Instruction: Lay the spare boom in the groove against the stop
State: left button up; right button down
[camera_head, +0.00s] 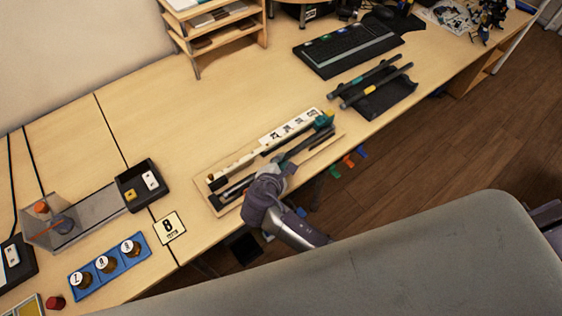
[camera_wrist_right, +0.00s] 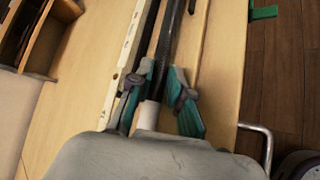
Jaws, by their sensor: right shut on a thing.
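The spare boom (camera_wrist_right: 168,42) is a long dark rod with a white band (camera_wrist_right: 148,115). My right gripper (camera_wrist_right: 158,102) is shut on it around that band; its teal fingers lie either side. The boom runs along a pale wooden board (camera_head: 222,207) with a groove, beside a white strip (camera_wrist_right: 121,58). In the head view, my right gripper (camera_head: 286,170) is over the board and hides part of the boom. I cannot tell whether the boom rests on the groove floor.
A black tray (camera_head: 388,98) with two dark rods lies right of the board, below a keyboard (camera_head: 348,47). A blue holder (camera_head: 109,268), a number 8 card (camera_head: 169,229) and a black box (camera_head: 141,187) lie left.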

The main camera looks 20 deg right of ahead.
jog(key=shift+s+f, duration=0.25)
jog(key=shift+f, duration=0.15)
jog(key=c, duration=1)
grip_release()
jog(key=shift+w, duration=0.1)
jog(key=shift+a+r, duration=0.1)
jog(key=v, duration=1.2)
